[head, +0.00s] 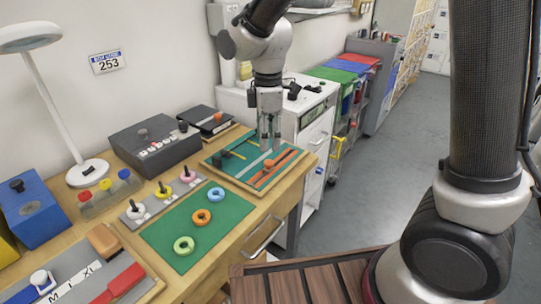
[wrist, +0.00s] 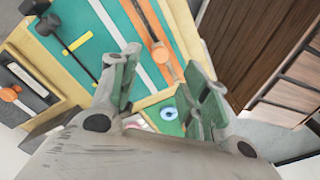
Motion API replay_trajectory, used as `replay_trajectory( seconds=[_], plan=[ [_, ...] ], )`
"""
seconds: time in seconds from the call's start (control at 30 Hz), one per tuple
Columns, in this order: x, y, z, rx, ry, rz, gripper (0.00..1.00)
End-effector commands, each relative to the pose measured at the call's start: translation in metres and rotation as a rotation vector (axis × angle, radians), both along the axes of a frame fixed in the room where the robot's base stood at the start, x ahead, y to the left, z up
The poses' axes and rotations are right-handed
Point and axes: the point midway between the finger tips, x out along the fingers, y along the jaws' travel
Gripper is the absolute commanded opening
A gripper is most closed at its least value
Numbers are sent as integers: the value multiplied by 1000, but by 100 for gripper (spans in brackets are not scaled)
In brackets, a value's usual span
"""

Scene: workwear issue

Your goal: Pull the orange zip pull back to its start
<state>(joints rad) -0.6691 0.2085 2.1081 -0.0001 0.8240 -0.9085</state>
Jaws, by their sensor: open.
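The orange zip pull (head: 269,163) sits on an orange-brown strip of the teal zip board (head: 222,171) at the right end of the table. In the wrist view the round orange pull (wrist: 160,53) lies partway along its strip, between and beyond my fingertips. My gripper (head: 270,144) is above the board, pointing down, fingers apart and empty. In the wrist view the open fingers (wrist: 163,72) frame the strip's near part. I cannot tell how high the fingertips are above the pull.
A black pull (head: 217,159) and a yellow strip lie left on the same board. A green mat (head: 180,225) with several coloured rings is nearer. A dark control box (head: 154,145) stands behind. A white drawer cabinet (head: 313,128) is beyond the board.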

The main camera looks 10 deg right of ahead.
Motion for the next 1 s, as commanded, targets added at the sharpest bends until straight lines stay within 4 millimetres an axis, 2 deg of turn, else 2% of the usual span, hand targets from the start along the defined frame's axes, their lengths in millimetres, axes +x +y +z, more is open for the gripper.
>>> replay_trajectory(
  seconds=[0.2, 0.4, 0.77, 1.0],
  plan=[
    [-1, -1, -37, -3, 4, -2, 46],
    [-1, -1, -63, -2, 3, -2, 46],
    [0, -1, -70, -1, 1, -3, 46],
    [0, -1, -70, -1, 1, -3, 2]
  ],
)
